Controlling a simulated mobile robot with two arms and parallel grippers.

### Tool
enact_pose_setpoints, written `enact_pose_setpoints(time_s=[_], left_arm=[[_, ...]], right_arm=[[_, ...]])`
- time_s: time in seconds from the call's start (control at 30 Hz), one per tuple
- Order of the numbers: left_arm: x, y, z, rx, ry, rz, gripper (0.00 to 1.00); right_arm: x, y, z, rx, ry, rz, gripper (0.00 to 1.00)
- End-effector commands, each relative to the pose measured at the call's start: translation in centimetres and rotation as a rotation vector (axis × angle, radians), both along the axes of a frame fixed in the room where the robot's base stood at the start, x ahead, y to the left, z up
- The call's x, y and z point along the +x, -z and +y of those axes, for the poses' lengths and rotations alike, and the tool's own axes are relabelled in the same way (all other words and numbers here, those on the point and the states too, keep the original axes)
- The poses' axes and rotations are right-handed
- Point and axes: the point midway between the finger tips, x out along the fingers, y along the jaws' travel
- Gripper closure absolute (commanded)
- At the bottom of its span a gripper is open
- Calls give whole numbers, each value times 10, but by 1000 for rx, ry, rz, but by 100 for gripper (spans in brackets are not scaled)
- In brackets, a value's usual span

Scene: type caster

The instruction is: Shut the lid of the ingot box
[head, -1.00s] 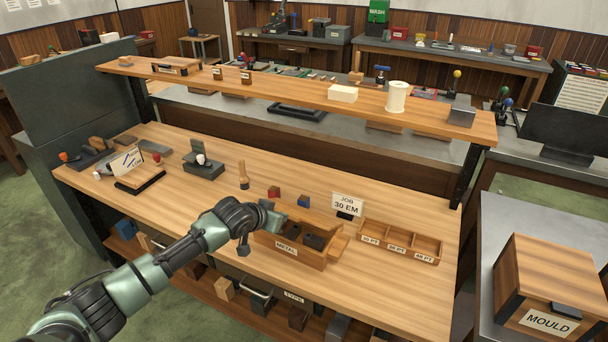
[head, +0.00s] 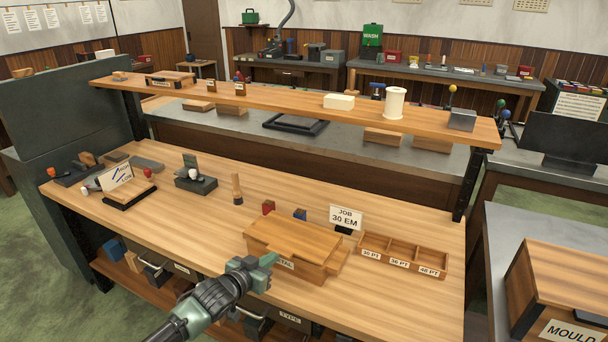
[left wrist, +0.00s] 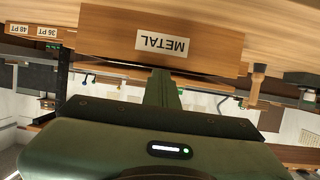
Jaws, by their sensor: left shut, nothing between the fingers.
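The ingot box (head: 309,272) is the wooden box with the METAL label, on the bench's front part. The box's front and METAL label (left wrist: 162,43) show upside down in the left wrist view. My left gripper (head: 270,261) is shut and empty, just in front of the box's left front; I cannot tell whether it touches. Its fingers also show in the left wrist view (left wrist: 163,88), pointing at the box front. My right gripper is not in view.
A three-part wooden tray (head: 402,256) and a JOB 30 EM sign (head: 345,217) stand right of and behind the box. Small red and blue blocks (head: 268,207) stand behind it. A raised shelf (head: 290,98) spans the back.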

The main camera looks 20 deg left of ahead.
Motion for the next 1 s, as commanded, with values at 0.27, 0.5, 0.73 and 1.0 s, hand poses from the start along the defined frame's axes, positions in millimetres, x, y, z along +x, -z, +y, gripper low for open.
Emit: enact_pose_setpoints(time_s=[0.27,0.5,0.73,1.0], left_arm=[[1,-1,-1,-3,0,-3,100],[2,-12,-1,-3,0,-4,100],[7,-49,-1,-4,-2,-3,100],[-45,-55,9,0,-1,0,100]], right_arm=[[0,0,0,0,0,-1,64],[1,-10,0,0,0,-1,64],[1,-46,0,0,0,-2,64],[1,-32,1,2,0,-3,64]])
